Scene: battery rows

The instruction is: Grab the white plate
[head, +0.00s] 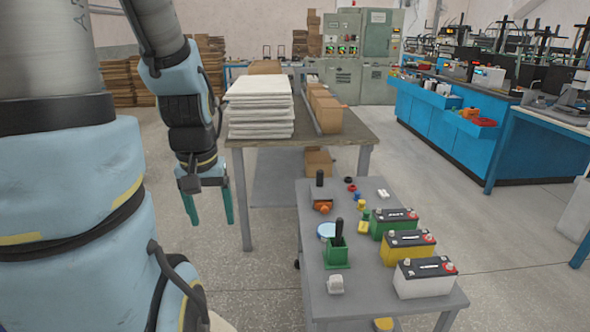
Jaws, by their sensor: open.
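A small round white plate-like disc with a blue rim (325,231) lies on the near grey table (420,308), partly hidden by a green holder (337,256) with a black upright handle. A stack of flat white slabs (260,108) sits on the farther table's left part. My gripper (212,220) hangs pointing down, with two teal fingers apart and nothing between them. It is left of both tables, in front of the farther table's left leg and clear of the disc.
White, yellow and green batteries (425,278) stand along the near table's right side. Small coloured parts and a white item (335,285) lie around the disc. Cardboard boxes (325,108) stand beside the slabs. The floor left of the near table is open.

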